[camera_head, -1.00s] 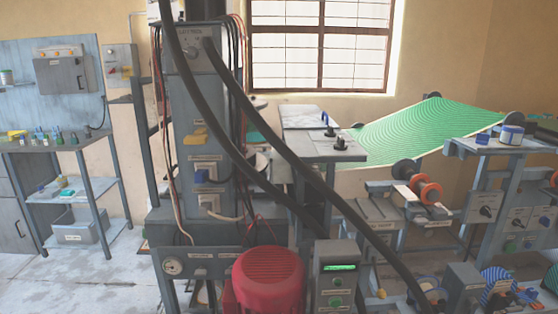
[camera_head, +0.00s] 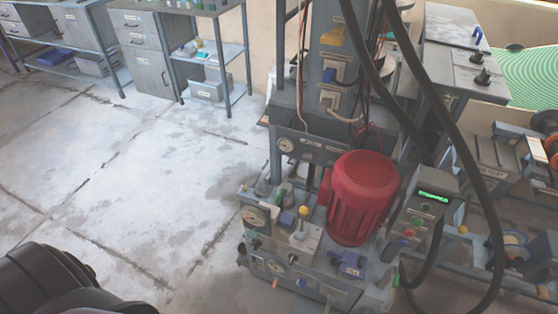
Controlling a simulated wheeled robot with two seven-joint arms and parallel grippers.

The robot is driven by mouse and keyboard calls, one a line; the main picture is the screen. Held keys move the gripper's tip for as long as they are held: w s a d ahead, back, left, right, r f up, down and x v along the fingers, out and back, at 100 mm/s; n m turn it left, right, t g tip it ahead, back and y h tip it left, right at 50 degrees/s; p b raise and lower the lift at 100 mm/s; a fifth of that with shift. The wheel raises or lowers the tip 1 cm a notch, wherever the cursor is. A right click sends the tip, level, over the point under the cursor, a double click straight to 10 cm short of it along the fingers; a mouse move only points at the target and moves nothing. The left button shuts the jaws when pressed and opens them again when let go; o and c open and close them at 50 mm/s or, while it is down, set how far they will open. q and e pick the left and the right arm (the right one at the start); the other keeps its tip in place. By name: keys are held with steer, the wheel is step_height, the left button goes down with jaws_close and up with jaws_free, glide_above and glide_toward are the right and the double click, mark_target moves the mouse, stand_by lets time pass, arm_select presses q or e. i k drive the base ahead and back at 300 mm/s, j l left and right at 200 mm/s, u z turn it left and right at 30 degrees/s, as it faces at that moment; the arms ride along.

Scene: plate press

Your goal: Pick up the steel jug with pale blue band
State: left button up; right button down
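I cannot make out a steel jug with a pale blue band in this view. Several small bottles and containers stand on the grey shelf unit (camera_head: 243,88) at the back, too small to tell apart. Neither gripper shows. A dark rounded part at the lower left looks like part of my own arm, with no fingers visible.
A grey press machine with a red motor (camera_head: 362,195), gauges, a control box (camera_head: 421,215) and thick black hoses (camera_head: 465,165) fills the centre right. Grey drawer cabinets (camera_head: 148,55) line the back wall. The pale concrete floor (camera_head: 120,170) at left is clear.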

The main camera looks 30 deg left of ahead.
mark_target(243, 259)
steer(key=u, duration=1.25)
